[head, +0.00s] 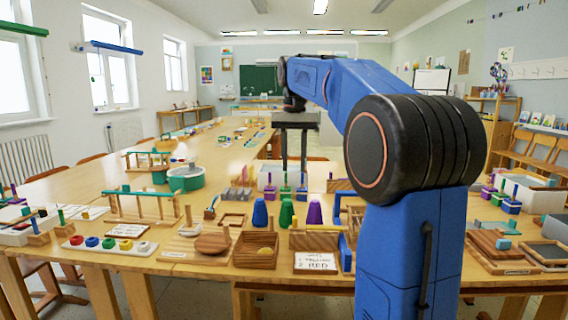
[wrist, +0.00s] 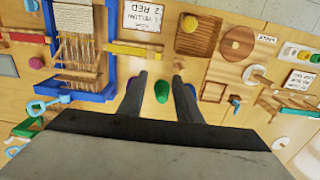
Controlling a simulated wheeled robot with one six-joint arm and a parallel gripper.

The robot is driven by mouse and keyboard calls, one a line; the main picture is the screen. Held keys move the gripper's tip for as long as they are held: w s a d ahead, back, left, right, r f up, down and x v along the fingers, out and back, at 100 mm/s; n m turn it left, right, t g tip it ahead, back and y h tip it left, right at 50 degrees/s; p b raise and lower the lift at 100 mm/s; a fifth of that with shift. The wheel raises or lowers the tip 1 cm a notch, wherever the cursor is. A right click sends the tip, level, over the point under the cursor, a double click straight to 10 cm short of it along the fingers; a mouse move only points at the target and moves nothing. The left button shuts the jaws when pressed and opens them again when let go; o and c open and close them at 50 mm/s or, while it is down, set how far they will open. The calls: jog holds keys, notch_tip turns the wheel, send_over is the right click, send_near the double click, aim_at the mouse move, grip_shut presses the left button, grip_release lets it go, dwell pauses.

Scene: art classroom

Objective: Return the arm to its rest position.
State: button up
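My blue arm (head: 405,230) reaches forward over the table from the right of the head view. My gripper (head: 294,168) points down above the table, its two fingers apart with nothing held between them. The wrist view also shows the fingers spread (wrist: 163,78).
A wooden tray (head: 237,255) with a yellow ball, a card reading RED (head: 316,262) and a blue-framed loom (wrist: 110,88) crowd the tabletop. A teal bowl (head: 185,178) and wooden frames stand left. Shelves (head: 497,125) are at the right wall. The space above the tabletop around the gripper looks clear.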

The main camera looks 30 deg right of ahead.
jog(key=s+a+f+n+t, duration=0.1)
jog(key=s+a+f+n, duration=0.1)
jog(key=s+a+f, duration=0.45)
jog(key=s+a+f+n+t, duration=0.15)
jog(key=s+a+f, duration=0.25)
jog(key=s, duration=0.6)
jog(key=s+a+f+n+t, duration=0.1)
jog(key=s+a+f, duration=0.1)
jog(key=s+f, duration=0.5)
jog(key=s+a+f+n+t, duration=0.1)
jog(key=s+a+f+n, duration=0.1)
jog(key=s+f, duration=0.5)
notch_tip(320, 180, down, 3)
jog(key=shift+a+r, duration=0.2)
jog(key=shift+a, duration=0.2)
